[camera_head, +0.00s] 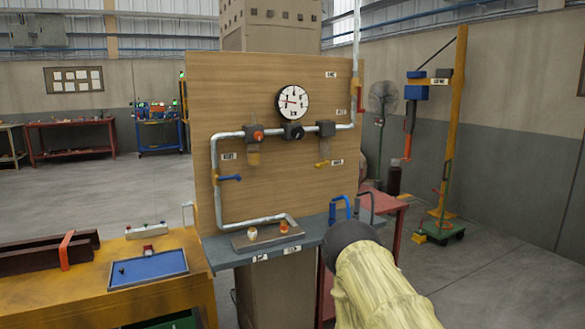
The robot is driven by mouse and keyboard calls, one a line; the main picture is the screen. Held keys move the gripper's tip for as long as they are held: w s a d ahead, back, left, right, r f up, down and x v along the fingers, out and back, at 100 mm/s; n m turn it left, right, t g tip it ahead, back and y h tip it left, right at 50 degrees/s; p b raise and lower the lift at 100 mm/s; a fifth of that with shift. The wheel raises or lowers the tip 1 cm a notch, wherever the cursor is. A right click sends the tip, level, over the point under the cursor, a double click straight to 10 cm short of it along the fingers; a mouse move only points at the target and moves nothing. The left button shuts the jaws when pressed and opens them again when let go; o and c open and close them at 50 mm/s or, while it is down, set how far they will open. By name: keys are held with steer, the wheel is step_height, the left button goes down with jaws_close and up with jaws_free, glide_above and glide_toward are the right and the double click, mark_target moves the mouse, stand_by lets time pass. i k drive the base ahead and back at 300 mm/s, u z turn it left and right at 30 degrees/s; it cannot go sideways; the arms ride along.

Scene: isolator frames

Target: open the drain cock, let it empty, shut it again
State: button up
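A wooden panel (290,195) carries grey pipework with a round white gauge (293,102). A clear bowl with amber contents (254,157) hangs below an orange-red knob (258,135). A second bowl (323,147) hangs to the right, with a small yellow part (321,165) at its foot. I cannot tell which small part is the drain cock, or whether it is open. A blue lever (230,178) sits on the left pipe. The dark end of my arm, at my gripper (348,238), is low and right, apart from both bowls; its fingers cannot be made out.
A grey shelf (222,252) below the panel bears a plate with two small fittings. Blue and grey hooped shapes (340,208) stand near my gripper. A yellow bench (195,288) with a blue tray (148,268) is at left; a red table (391,202) is behind at right.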

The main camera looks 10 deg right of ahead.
mark_target(320, 166)
steer(key=u, duration=0.05)
steer(key=i, duration=0.85)
steer(key=z, duration=0.3)
